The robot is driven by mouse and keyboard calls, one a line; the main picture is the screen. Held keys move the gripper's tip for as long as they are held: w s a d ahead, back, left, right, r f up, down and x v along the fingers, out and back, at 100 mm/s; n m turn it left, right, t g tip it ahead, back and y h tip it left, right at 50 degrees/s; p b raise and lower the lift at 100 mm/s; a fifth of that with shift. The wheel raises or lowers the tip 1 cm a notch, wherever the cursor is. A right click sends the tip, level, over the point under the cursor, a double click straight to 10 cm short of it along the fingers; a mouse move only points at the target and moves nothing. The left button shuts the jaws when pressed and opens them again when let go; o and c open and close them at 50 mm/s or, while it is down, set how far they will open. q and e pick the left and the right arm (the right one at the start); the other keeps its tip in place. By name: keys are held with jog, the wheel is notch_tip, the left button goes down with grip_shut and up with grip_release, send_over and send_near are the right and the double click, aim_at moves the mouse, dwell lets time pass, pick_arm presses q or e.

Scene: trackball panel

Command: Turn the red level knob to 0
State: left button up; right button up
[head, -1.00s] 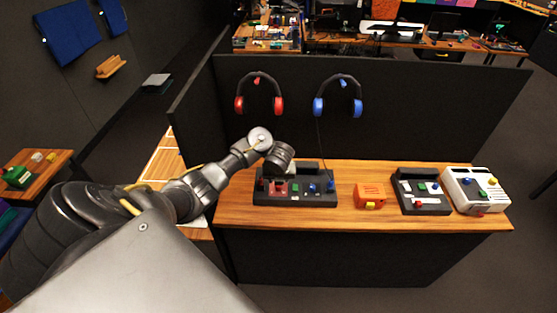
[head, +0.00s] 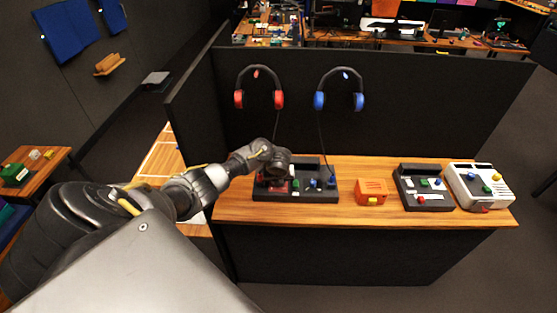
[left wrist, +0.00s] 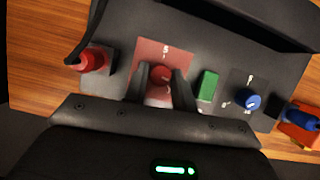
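The red level knob (left wrist: 160,76) stands on a red plate (left wrist: 167,49) of the dark panel (head: 312,197) in the left wrist view. My left gripper (left wrist: 161,84) has one finger on each side of this knob. The gap between fingers and knob looks very small, and I cannot tell whether they press on it. The plate shows a mark like a 5 above the knob; the knob's pointer and the rest of the scale are hidden or too small to read. In the head view my left gripper (head: 277,172) covers the knob. My right gripper is not in view.
A red ball-like part (left wrist: 93,60), a green button (left wrist: 208,86) and a blue knob (left wrist: 249,99) flank the level knob. An orange box (head: 371,191), a dark panel (head: 422,188) and a white panel (head: 480,186) stand to the right. Headphones (head: 259,87) hang on the partition behind.

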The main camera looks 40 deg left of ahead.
pick_arm(q)
grip_shut()
